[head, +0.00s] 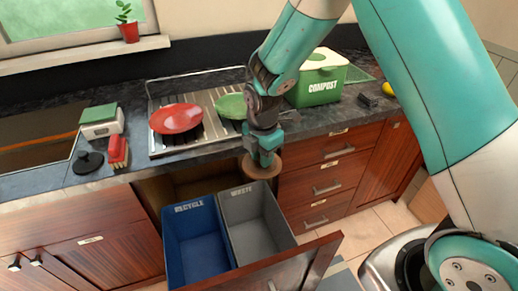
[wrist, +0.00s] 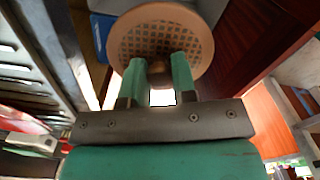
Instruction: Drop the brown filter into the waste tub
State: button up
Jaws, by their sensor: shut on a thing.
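My gripper (head: 266,156) is shut on the brown filter (head: 260,170), a round tan piece. In the wrist view the filter (wrist: 165,35) shows a meshed round face, and the two teal fingers of my gripper (wrist: 166,72) close on its near side. In the head view the filter is held above the back end of the grey waste tub (head: 262,222), at about counter-edge height and apart from the tub. The tub is labelled WASTE and looks empty. It sits in a pulled-out drawer (head: 290,265).
A blue recycle tub (head: 192,240) stands left of the waste tub in the same drawer. On the counter are a red plate (head: 177,118), a green plate (head: 230,106) on a rack, and a green compost bin (head: 318,85). The counter edge lies just behind the filter.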

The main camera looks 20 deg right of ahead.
notch_tip(320, 180, down, 6)
jog(key=b, duration=0.4)
jog(key=shift+r, duration=0.2)
jog(key=o, duration=1)
jog(key=shift+r, duration=0.15)
notch_tip(320, 180, up, 17)
jog(key=shift+d+r+b, duration=0.1)
jog(key=shift+b, duration=0.7)
